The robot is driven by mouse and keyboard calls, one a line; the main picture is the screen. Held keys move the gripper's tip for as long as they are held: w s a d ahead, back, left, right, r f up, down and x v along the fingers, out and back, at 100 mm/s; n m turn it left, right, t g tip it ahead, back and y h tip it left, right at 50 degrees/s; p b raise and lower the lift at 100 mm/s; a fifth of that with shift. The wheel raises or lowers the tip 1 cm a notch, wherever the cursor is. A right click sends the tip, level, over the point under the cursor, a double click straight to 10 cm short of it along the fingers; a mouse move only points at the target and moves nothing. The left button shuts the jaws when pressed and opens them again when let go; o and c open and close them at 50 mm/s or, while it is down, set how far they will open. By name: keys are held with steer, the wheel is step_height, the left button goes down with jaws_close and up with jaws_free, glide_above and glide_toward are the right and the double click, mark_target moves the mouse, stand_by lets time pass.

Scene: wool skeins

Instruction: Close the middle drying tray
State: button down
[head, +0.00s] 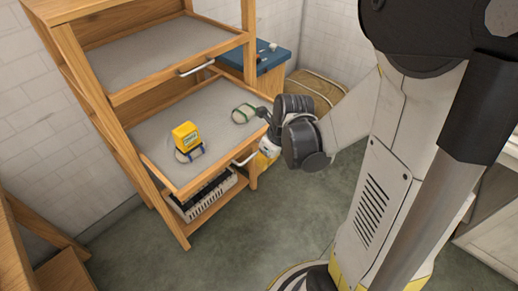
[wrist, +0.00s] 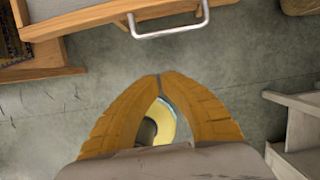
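The wooden drying rack holds a lower grey-bottomed tray (head: 165,123), which juts out past the rack's posts. Its metal bar handle (head: 245,157) is on the front edge, and a metal handle (wrist: 170,34) shows at the top of the wrist view. The upper tray (head: 150,55), with its own handle (head: 196,67), sits about flush with the posts. I cannot tell which tray counts as the middle one. My gripper (wrist: 159,76) has yellow-orange fingers meeting at the tips with nothing between them. It is in front of the tray, apart from the handle; in the head view the wrist mostly hides it.
A slatted crate (head: 208,197) sits on the shelf beneath. A blue-topped cabinet (head: 262,55) stands behind right. The floor (head: 240,240) in front is clear.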

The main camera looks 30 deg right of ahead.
steer(key=w+a+f+b, duration=0.1)
steer(key=w+f+b, duration=0.1)
steer(key=w+f, duration=0.2)
steer(key=shift+w+a+b, duration=0.3)
steer(key=shift+w+a, duration=0.05)
steer(key=shift+f, duration=0.1)
